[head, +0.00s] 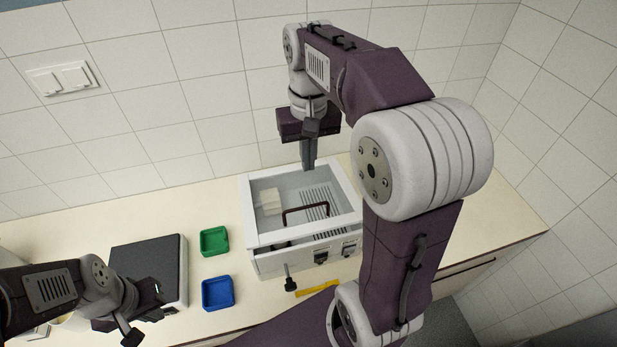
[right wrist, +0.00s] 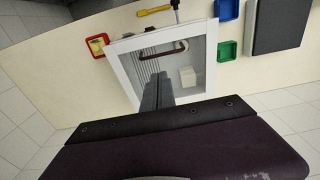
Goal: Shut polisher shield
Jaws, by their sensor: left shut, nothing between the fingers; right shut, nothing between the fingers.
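The polisher (head: 258,262) is a pale box on the counter. Its shield (head: 356,205) is a white frame with a clear pane and a dark red-brown handle (head: 305,208). The shield lies nearly flat over the box, with a narrow gap seen along the front. It also shows in the right wrist view (right wrist: 121,68). My right gripper (head: 309,166) is shut and empty, pointing down at the shield's back edge; contact cannot be told. Its fingers also show in the right wrist view (right wrist: 158,92). My left gripper (head: 132,338) is shut and empty, low at the left, away from the polisher.
A green tray (head: 214,241), a blue tray (head: 218,293) and a dark-topped device (head: 147,265) stand left of the polisher. A yellow tool (head: 316,288) lies in front. A red tray (right wrist: 97,44) shows in the right wrist view. The tiled wall is close behind.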

